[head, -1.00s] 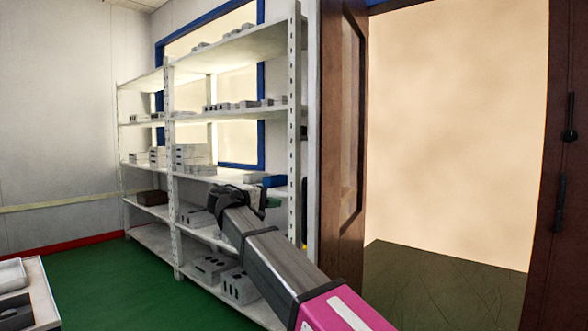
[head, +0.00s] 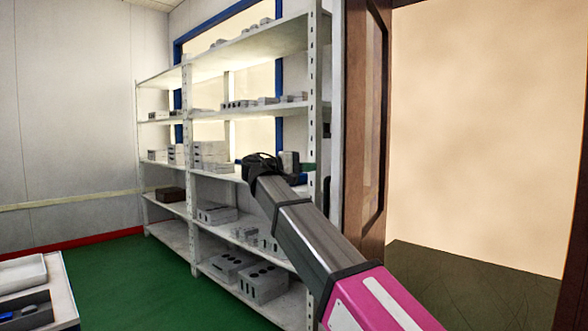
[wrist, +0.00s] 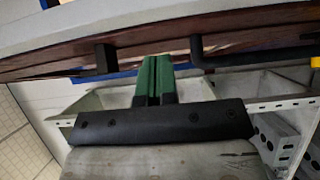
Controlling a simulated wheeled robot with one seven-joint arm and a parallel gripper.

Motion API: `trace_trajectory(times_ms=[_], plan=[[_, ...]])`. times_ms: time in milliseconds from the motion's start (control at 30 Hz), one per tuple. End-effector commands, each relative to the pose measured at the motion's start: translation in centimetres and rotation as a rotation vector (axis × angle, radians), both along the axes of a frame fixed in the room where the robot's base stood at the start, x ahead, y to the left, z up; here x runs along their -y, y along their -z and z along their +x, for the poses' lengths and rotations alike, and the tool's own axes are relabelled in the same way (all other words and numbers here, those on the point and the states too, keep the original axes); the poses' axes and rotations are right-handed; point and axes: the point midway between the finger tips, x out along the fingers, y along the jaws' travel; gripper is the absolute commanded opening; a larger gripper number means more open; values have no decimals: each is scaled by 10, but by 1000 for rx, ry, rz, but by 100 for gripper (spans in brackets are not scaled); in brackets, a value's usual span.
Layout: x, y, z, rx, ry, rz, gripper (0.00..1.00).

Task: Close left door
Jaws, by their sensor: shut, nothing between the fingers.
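The left door (head: 374,130) is a brown panelled wooden leaf. In the head view it stands open at the left side of the bright doorway, seen at a steep angle. In the wrist view a brown door surface (wrist: 145,58) with black handle fittings (wrist: 105,60) crosses the top. My gripper (wrist: 158,62) has green fingers, shut together and empty. Its tips are close to the brown surface, between two black fittings; I cannot tell whether they touch. In the head view my arm reaches left of the door, and the fingertips are hard to make out.
A white shelving unit (head: 189,150) with grey boxes stands just left of the door, behind my arm. The doorway (head: 480,130) is open and clear, with a dark floor beyond. A brown edge (head: 582,215) shows at far right. A white table (head: 62,290) is at lower left.

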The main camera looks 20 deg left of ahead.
Motion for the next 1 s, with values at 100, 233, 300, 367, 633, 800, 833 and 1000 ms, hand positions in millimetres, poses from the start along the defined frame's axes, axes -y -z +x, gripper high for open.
trace_trajectory(times_ms=[100, 233, 300, 367, 633, 800, 833, 1000], plan=[[21, 1, -1, 1, 1, 1, 0], [34, 1, -3, 1, 0, 1, 0], [39, 0, -3, 1, 0, 1, 0], [41, 0, -3, 1, 0, 1, 0], [42, 0, -3, 0, 0, 0, 0], [43, 0, -3, 1, -1, 1, 0], [44, 0, -3, 1, -2, 1, 0], [58, 0, -4, 1, -12, 1, 0]])
